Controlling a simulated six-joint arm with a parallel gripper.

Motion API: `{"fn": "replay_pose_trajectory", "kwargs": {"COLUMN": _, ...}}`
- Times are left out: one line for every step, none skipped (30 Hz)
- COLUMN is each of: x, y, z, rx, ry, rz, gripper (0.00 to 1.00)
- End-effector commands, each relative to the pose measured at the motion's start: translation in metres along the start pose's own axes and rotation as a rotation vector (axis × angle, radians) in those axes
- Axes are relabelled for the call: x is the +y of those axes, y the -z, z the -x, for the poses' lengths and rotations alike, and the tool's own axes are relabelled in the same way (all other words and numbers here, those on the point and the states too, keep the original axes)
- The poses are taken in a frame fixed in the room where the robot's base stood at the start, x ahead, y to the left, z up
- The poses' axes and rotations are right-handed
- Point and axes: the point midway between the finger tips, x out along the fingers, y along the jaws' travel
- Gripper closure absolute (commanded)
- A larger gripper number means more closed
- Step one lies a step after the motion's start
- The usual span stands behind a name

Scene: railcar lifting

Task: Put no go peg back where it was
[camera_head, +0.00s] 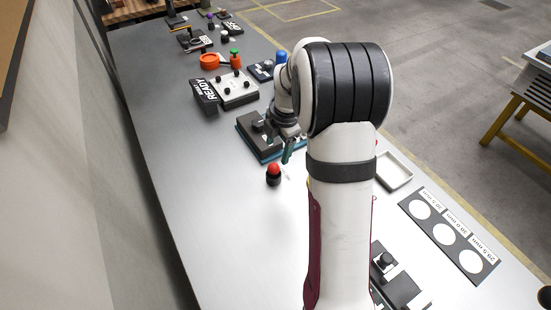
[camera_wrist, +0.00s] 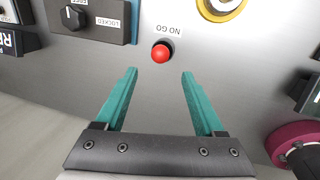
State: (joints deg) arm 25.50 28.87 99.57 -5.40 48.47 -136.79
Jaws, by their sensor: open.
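The no go peg (camera_head: 273,173) has a round red top and a black lower body. It stands upright on the grey bench, apart from my gripper. In the wrist view its red top (camera_wrist: 162,52) sits beside the printed NO GO label (camera_wrist: 175,30), just beyond my fingertips. My gripper (camera_wrist: 158,74) has two teal fingers spread wide, with only bare bench showing between them. In the head view my gripper (camera_head: 281,150) is just above and right of the peg, partly hidden by my arm.
A dark block with a knob (camera_wrist: 90,18), labelled LOCKED, lies behind the peg. A yellow ring (camera_wrist: 222,6) and a magenta round part (camera_wrist: 292,142) are to the right. A white tray (camera_head: 394,172) and gauge plate (camera_head: 450,234) lie right. The bench's left side is clear.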

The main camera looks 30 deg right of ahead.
Motion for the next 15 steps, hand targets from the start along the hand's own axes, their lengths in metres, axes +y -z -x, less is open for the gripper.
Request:
{"fn": "replay_pose_trajectory", "kwargs": {"x": 0.001, "y": -0.001, "z": 0.009, "rx": -0.001, "ry": -0.003, "rz": 0.0, "gripper": 0.29}}
{"fn": "replay_pose_trajectory", "kwargs": {"x": 0.001, "y": 0.0, "z": 0.014, "rx": -0.001, "ry": -0.003, "rz": 0.001, "gripper": 0.29}}
{"fn": "replay_pose_trajectory", "kwargs": {"x": 0.001, "y": 0.0, "z": 0.019, "rx": 0.0, "ry": -0.002, "rz": 0.0, "gripper": 0.29}}
{"fn": "replay_pose_trajectory", "kwargs": {"x": 0.001, "y": 0.0, "z": 0.022, "rx": -0.001, "ry": -0.002, "rz": 0.001, "gripper": 0.29}}
{"fn": "replay_pose_trajectory", "kwargs": {"x": 0.0, "y": 0.0, "z": 0.024, "rx": 0.0, "ry": -0.001, "rz": 0.001, "gripper": 0.29}}
{"fn": "replay_pose_trajectory", "kwargs": {"x": 0.0, "y": 0.0, "z": 0.025, "rx": 0.0, "ry": 0.0, "rz": 0.0, "gripper": 0.29}}
{"fn": "replay_pose_trajectory", "kwargs": {"x": 0.0, "y": 0.0, "z": 0.026, "rx": 0.0, "ry": 0.0, "rz": 0.0, "gripper": 0.29}}
{"fn": "replay_pose_trajectory", "kwargs": {"x": 0.0, "y": 0.0, "z": 0.026, "rx": 0.0, "ry": 0.001, "rz": 0.0, "gripper": 0.29}}
{"fn": "replay_pose_trajectory", "kwargs": {"x": 0.0, "y": 0.002, "z": 0.028, "rx": 0.001, "ry": 0.001, "rz": -0.007, "gripper": 0.29}}
{"fn": "replay_pose_trajectory", "kwargs": {"x": -0.002, "y": 0.005, "z": 0.03, "rx": 0.004, "ry": 0.002, "rz": -0.029, "gripper": 0.29}}
{"fn": "replay_pose_trajectory", "kwargs": {"x": -0.004, "y": 0.013, "z": 0.036, "rx": 0.008, "ry": 0.004, "rz": -0.072, "gripper": 0.29}}
{"fn": "replay_pose_trajectory", "kwargs": {"x": -0.01, "y": 0.029, "z": 0.047, "rx": 0.019, "ry": 0.011, "rz": -0.17, "gripper": 0.29}}
{"fn": "replay_pose_trajectory", "kwargs": {"x": -0.018, "y": 0.045, "z": 0.058, "rx": 0.028, "ry": 0.02, "rz": -0.273, "gripper": 0.29}}
{"fn": "replay_pose_trajectory", "kwargs": {"x": -0.029, "y": 0.065, "z": 0.07, "rx": 0.038, "ry": 0.033, "rz": -0.4, "gripper": 0.29}}
{"fn": "replay_pose_trajectory", "kwargs": {"x": -0.048, "y": 0.093, "z": 0.087, "rx": 0.049, "ry": 0.06, "rz": -0.594, "gripper": 0.29}}
